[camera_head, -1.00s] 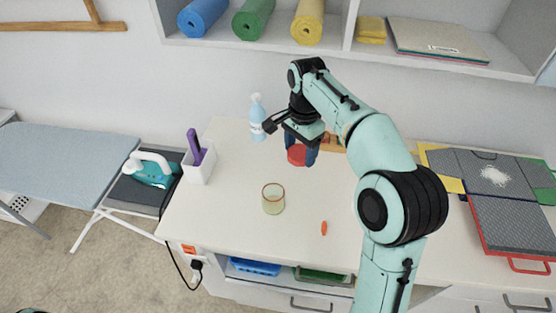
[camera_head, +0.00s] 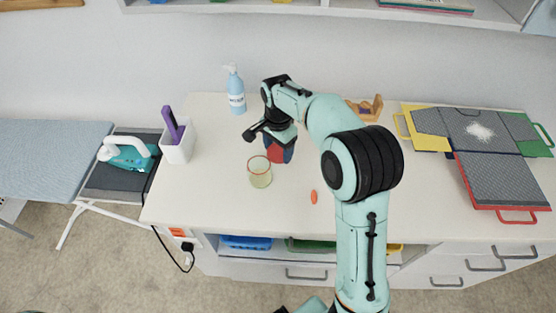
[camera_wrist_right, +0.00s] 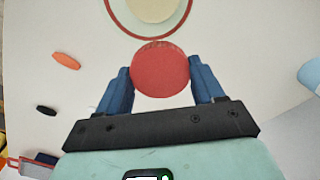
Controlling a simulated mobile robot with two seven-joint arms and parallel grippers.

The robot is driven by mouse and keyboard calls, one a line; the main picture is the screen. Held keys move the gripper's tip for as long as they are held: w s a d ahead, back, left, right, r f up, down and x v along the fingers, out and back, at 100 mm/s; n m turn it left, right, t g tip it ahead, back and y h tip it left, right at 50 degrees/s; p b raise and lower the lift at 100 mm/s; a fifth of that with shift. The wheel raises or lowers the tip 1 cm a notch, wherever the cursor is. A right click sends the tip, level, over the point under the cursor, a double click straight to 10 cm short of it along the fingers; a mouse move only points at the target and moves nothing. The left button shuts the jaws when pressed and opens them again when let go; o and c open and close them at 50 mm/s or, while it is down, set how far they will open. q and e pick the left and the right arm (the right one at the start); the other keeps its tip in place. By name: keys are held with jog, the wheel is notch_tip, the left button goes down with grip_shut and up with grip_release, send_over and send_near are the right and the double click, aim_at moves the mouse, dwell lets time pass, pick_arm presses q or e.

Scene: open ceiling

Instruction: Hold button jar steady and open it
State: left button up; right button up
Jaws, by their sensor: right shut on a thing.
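The button jar (camera_head: 260,178) is a pale green see-through jar with a red rim, standing upright on the white counter. Its top is open and no lid is on it. My right gripper (camera_head: 279,150) is shut on the round red lid (camera_head: 275,154), just behind and to the right of the jar in the head view. In the right wrist view the lid (camera_wrist_right: 161,69) sits between the blue fingers, and the jar's rim (camera_wrist_right: 113,22) shows just beyond it. I cannot tell whether lid and jar touch. My left gripper is not in view.
A blue pump bottle (camera_head: 236,95) stands behind the jar, and a white holder (camera_head: 177,148) with a purple-handled thing is to the left. A small orange thing (camera_head: 314,197) lies right of the jar. Grey boards (camera_head: 500,180) cover the right end. The counter's front left is clear.

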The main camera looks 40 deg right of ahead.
aim_at(278, 166)
notch_tip(278, 166, down, 6)
jog(key=shift+r+b, duration=0.25)
jog(key=shift+b, duration=0.05)
jog(key=shift+f, duration=0.2)
jog(key=o, duration=1.2)
jog(key=shift+c, duration=0.2)
